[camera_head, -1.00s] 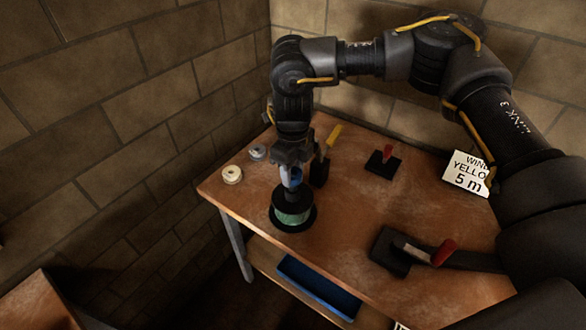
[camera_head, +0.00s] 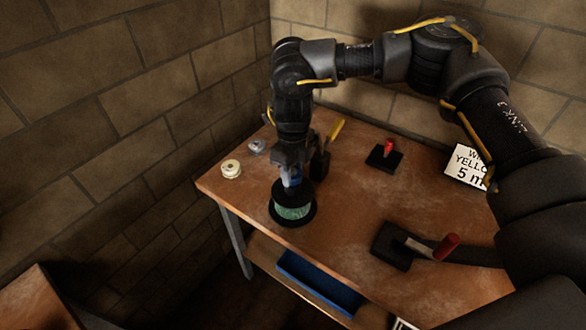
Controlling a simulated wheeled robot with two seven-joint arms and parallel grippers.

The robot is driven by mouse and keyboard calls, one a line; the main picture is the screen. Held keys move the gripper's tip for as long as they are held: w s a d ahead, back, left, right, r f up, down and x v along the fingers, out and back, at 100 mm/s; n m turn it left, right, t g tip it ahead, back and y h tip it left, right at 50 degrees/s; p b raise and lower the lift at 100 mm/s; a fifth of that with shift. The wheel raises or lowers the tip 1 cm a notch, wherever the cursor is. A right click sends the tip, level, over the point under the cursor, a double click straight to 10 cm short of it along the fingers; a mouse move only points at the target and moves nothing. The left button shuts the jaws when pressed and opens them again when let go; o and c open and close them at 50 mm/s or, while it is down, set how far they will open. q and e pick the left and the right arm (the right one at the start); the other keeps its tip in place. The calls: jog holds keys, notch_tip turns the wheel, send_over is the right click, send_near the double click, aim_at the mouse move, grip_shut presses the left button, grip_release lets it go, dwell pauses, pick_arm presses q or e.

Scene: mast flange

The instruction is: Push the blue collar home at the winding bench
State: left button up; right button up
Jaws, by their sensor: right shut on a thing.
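My right gripper (camera_head: 291,172) reaches down from above and is shut on the blue collar (camera_head: 293,182). The collar shows as a small blue patch between the fingers, directly above the spool. The spool (camera_head: 294,212) stands upright near the bench's left corner, with black flanges and green winding. The collar is at or just above the spool's top; the fingers and dark parts hide whether it touches or how far on it sits. My left gripper is not in view.
A cream ring (camera_head: 231,168) and a grey piece (camera_head: 257,147) lie left of the spool. A yellow-handled tool (camera_head: 336,130) stands close behind my gripper. Red-handled fixtures (camera_head: 384,160) (camera_head: 392,248) and a sign (camera_head: 465,166) are to the right. A blue tray (camera_head: 318,284) sits below the bench (camera_head: 350,208).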

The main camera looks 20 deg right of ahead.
jog(key=shift+f, duration=0.5)
jog(key=o, duration=1.1)
jog(key=shift+r, duration=0.1)
jog(key=shift+c, duration=0.2)
jog(key=shift+r+b, duration=0.35)
notch_tip(320, 180, up, 10)
jog(key=shift+r+b, duration=0.1)
jog(key=shift+b, duration=0.7)
